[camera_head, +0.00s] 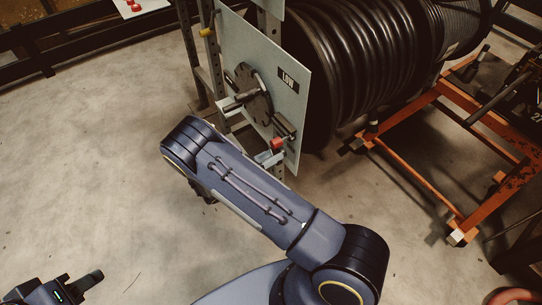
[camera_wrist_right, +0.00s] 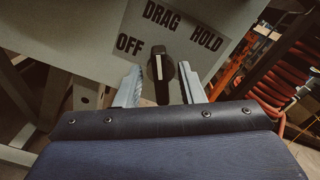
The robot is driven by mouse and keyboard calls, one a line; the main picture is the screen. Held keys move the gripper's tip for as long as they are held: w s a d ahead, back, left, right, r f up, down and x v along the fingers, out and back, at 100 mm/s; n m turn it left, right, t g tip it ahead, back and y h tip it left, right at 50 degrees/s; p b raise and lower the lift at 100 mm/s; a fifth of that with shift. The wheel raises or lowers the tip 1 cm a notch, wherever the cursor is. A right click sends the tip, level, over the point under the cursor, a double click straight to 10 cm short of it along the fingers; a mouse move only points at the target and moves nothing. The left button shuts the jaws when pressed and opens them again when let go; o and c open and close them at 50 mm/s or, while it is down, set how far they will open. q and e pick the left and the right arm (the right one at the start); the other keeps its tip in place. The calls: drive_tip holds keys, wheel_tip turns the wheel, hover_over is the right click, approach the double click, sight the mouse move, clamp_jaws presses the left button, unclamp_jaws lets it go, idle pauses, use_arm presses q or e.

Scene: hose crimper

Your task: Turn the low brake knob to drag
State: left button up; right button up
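The low brake knob (camera_wrist_right: 163,70) is black with a white line. It shows in the right wrist view beneath the printed words OFF, DRAG and HOLD. Its line points nearly straight up in that picture, between OFF and DRAG. My right gripper (camera_wrist_right: 160,78) is open, one pale finger on each side of the knob, with a gap to it on both sides.
A round black disc (camera_head: 254,90) sits on the panel, with a red part (camera_head: 277,143) lower down. A large black hose reel (camera_head: 365,60) stands behind the panel. An orange frame (camera_head: 415,180) is at the right. Open floor (camera_head: 80,170) lies left.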

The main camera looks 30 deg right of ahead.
drive_tip(key=a, duration=0.7)
drive_tip(key=shift+s+a+p, duration=0.35)
drive_tip(key=shift+a, duration=0.05)
